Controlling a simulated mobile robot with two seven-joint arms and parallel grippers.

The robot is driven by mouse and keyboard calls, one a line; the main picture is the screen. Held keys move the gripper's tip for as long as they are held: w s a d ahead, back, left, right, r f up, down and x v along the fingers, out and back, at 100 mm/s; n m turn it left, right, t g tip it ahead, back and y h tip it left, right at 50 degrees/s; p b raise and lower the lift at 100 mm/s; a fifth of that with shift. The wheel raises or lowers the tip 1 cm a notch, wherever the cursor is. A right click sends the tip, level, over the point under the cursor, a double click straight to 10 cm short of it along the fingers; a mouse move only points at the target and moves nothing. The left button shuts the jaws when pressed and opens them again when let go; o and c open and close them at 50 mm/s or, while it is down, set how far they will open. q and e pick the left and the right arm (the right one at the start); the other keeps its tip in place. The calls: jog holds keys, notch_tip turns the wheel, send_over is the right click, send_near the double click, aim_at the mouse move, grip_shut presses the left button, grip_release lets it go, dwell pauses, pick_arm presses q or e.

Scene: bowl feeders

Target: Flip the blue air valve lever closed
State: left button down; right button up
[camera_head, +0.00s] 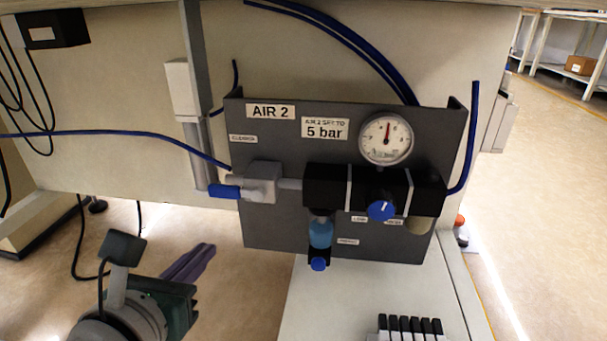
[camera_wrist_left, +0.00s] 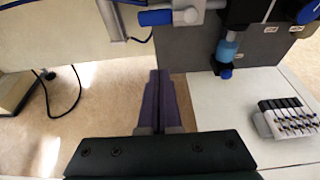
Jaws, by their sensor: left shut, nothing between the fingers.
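The blue air valve lever (camera_head: 224,191) points left, roughly level, from the grey valve body (camera_head: 262,182) on the left of the dark AIR 2 panel (camera_head: 285,232). In the left wrist view the lever (camera_wrist_left: 156,17) shows near the top edge. My left gripper (camera_head: 205,250) is below and a little left of the lever in the head view, clear of it. Its purple fingers are shut together with nothing between them; they also show in the left wrist view (camera_wrist_left: 159,78), pointing up the picture beneath the lever. My right gripper is in neither view.
A round gauge (camera_head: 386,138), a blue regulator knob (camera_head: 381,210) and a blue-tinted filter bowl (camera_head: 320,232) sit on the panel's right. Blue hoses run around it. A white surface (camera_head: 340,300) below carries a rack of small parts (camera_head: 410,328). Floor shows around my gripper.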

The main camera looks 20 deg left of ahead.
aim_at(236, 193)
pick_arm(q)
jog(key=f+b+x, duration=0.1)
jog(key=b+x, duration=0.5)
jog(key=x, duration=0.3)
jog(key=shift+r+p, duration=0.85)
jog(key=shift+r, duration=1.65)
jog(key=shift+a, duration=0.1)
